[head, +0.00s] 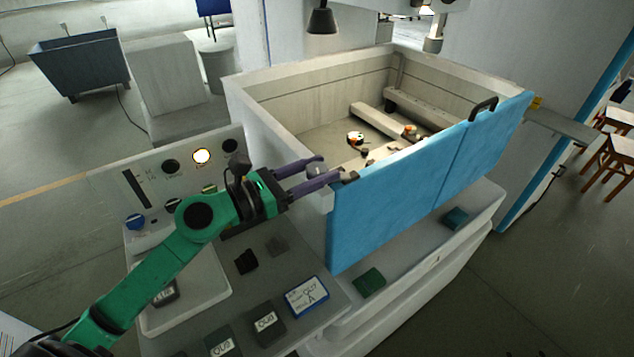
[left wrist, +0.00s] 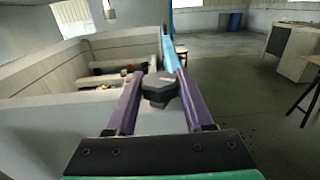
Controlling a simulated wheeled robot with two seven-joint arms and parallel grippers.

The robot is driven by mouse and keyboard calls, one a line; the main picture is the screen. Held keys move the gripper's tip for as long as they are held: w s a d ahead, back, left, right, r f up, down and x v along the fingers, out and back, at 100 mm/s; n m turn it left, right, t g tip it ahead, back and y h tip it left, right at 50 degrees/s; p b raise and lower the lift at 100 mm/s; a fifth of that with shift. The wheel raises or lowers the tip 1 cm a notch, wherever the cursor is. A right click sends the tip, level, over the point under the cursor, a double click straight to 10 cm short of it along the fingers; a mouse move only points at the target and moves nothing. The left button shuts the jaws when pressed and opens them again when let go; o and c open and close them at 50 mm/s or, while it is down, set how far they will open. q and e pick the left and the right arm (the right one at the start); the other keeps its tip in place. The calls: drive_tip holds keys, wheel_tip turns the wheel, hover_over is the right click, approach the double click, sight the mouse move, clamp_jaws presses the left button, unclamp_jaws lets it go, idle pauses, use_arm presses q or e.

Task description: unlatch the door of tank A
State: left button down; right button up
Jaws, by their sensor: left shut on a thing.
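Tank A (head: 285,128) is a pale open-topped basin, with a blue door (head: 400,190) along its front side, standing upright in line with the tank walls. A dark faceted latch knob (left wrist: 159,88) sits at the door's left end, on the tank corner. My left gripper (head: 330,167) reaches in from the left, its two purple fingers on either side of the knob and shut on it. In the head view the knob (head: 316,171) is partly covered by the fingers. My right gripper is not in view.
A control panel (head: 170,172) with buttons stands left of the tank. A blue-framed card marked A (head: 307,296) and several dark blocks lie on the grey console in front. A black handle (head: 484,107) sits on the door's top edge. Small parts lie inside the tank.

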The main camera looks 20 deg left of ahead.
use_arm(q)
drive_tip(key=m+g+h+b, duration=0.1)
drive_tip(key=g+b, duration=0.1)
drive_tip(key=b, duration=0.1)
drive_tip(key=m+g+h+b, duration=0.2)
drive_tip(key=b, duration=0.1)
drive_tip(key=m+g+h+b, duration=0.1)
drive_tip(key=m+g+b, duration=0.1)
drive_tip(key=b, duration=0.1)
drive_tip(key=shift+f+g+h+b, duration=0.25)
drive_tip(key=shift+g+h+b, duration=0.05)
drive_tip(key=shift+h, duration=0.1)
drive_tip(key=m+g, duration=0.2)
drive_tip(key=g+h+b, duration=0.1)
drive_tip(key=shift+r+m+g, duration=0.25)
drive_tip(key=shift+m+g, duration=0.15)
drive_tip(key=shift+m+g+b, duration=0.25)
drive_tip(key=shift+m+g, duration=0.9)
drive_tip(key=shift+g, duration=0.65)
drive_tip(key=shift+m+g+b, duration=0.2)
drive_tip(key=shift+m+g, duration=0.95)
drive_tip(key=shift+g, duration=0.65)
drive_tip(key=shift+c, duration=1.4)
unclamp_jaws()
